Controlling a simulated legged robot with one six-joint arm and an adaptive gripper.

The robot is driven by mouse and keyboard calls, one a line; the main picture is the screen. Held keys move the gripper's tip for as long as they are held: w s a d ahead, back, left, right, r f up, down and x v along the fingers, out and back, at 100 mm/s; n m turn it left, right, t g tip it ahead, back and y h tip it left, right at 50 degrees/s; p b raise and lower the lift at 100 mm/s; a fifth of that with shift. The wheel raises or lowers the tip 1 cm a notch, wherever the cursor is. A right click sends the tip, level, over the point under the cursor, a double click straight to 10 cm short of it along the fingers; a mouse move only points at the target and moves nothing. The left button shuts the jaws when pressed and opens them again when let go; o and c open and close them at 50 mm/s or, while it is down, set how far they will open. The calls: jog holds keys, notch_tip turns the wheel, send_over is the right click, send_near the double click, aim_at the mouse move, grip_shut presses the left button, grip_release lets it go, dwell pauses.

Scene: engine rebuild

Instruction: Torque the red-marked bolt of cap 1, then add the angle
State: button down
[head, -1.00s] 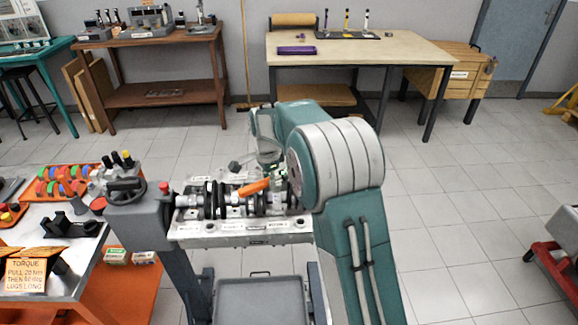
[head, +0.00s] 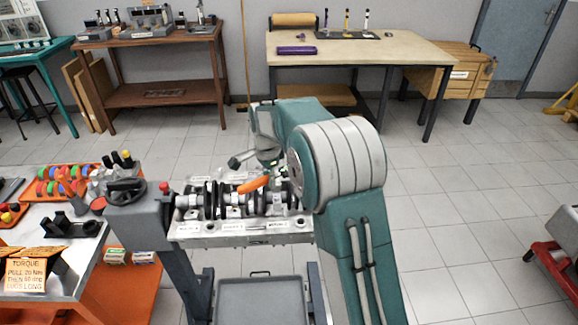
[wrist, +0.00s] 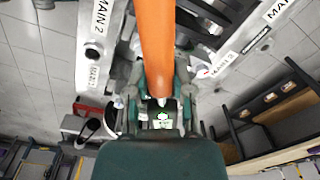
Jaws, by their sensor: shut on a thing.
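My gripper (wrist: 160,100) is shut on a tool with a long orange handle (wrist: 156,45), which runs from the jaws towards the top of the wrist view. In the head view the handle (head: 252,184) lies above the crankshaft of the engine block (head: 240,229), slightly tilted. Labels reading MAIN 2 (wrist: 101,17) and MAIN 3 (wrist: 222,65) flank the handle. My arm hides the block's right end. I cannot make out cap 1, its red-marked bolt or whether the tool is on a bolt.
The block sits on a grey stand with a handwheel (head: 125,190) at its left. A grey tray (head: 262,297) is below.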

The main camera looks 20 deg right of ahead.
jog(key=shift+r, duration=0.15)
jog(key=shift+r, duration=1.4)
